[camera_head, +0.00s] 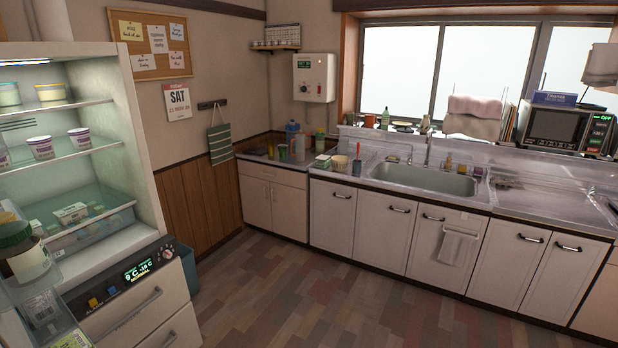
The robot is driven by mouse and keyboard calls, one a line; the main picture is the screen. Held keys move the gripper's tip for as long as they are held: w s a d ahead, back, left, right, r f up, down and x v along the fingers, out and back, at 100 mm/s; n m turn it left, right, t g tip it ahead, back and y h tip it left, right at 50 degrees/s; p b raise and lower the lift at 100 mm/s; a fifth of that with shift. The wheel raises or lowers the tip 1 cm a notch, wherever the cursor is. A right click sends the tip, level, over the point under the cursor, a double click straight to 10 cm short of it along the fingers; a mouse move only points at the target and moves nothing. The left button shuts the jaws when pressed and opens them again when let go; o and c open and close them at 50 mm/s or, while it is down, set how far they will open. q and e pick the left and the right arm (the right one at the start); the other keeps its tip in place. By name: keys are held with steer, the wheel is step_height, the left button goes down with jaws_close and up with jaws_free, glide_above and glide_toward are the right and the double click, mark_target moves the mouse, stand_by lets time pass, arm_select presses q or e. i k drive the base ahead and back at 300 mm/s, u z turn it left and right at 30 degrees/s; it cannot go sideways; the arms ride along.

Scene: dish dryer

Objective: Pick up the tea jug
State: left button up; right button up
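I cannot make out for certain which container is the tea jug. A clear container with a dark green lid (22,250) stands at the lower left by the open fridge, partly cut off by the picture edge. A blue jug-like container (292,132) stands on the corner counter among several small bottles; it is small and its contents cannot be told. Neither of my grippers is in view.
The lit fridge (143,130) fills the left side, with cups and packs on its shelves. The counter (345,172) with a sink (425,180) runs along the back. A microwave (560,127) stands at the right. The wooden floor (290,290) in the middle is clear.

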mark_target(300, 138)
steer(key=i, duration=5.2)
steer(key=z, duration=0.1)
